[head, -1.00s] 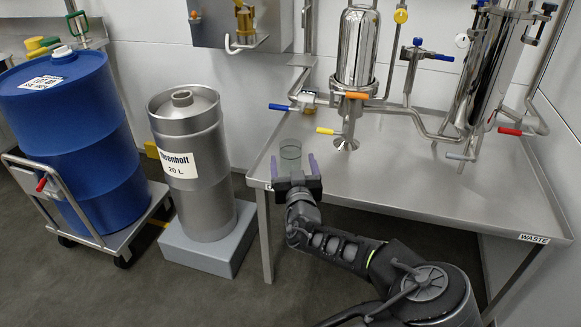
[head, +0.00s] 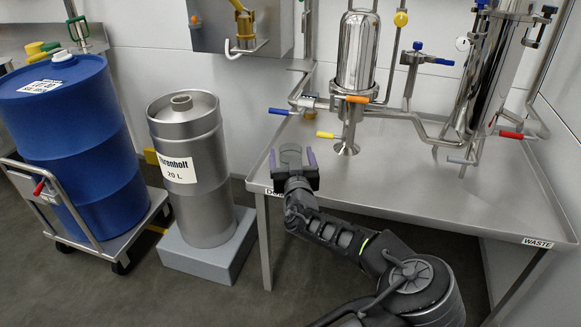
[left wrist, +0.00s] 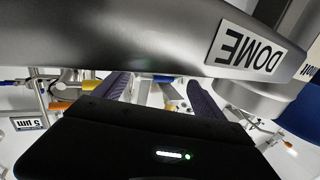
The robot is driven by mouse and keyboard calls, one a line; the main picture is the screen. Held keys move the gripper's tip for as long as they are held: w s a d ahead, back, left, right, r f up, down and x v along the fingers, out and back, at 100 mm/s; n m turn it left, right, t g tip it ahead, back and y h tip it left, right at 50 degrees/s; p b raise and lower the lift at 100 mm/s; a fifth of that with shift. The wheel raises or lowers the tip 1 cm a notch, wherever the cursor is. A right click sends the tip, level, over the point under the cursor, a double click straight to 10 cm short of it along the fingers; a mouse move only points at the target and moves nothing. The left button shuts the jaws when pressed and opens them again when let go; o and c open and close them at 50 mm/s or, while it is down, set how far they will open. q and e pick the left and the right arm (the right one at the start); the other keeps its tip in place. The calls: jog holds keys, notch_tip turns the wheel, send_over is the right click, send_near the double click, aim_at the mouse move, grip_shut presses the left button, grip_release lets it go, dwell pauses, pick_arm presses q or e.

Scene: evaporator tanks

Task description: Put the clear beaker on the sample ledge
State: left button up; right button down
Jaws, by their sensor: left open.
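The clear beaker (head: 290,149) shows in the head view near the left front corner of the steel table. It is see-through, and its lower part is hidden by my gripper. My left gripper (head: 291,160) is open, with its two purple fingers on either side of the beaker. I cannot tell whether they touch it. I cannot pick out a sample ledge. My right gripper is not in view.
The steel table (head: 400,190) has a WASTE label (head: 537,242) and, in the wrist view, a DOME label (left wrist: 249,47) on its edge. Polished vessels and valves stand at the back. A steel keg (head: 190,170) and a blue drum (head: 75,150) stand left. The middle of the table is clear.

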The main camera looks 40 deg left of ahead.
pick_arm(q)
jog(key=shift+x, duration=1.5)
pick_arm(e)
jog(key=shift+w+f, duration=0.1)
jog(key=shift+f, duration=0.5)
pick_arm(q)
jog(key=c, duration=1.6)
jog(key=shift+r, duration=0.15)
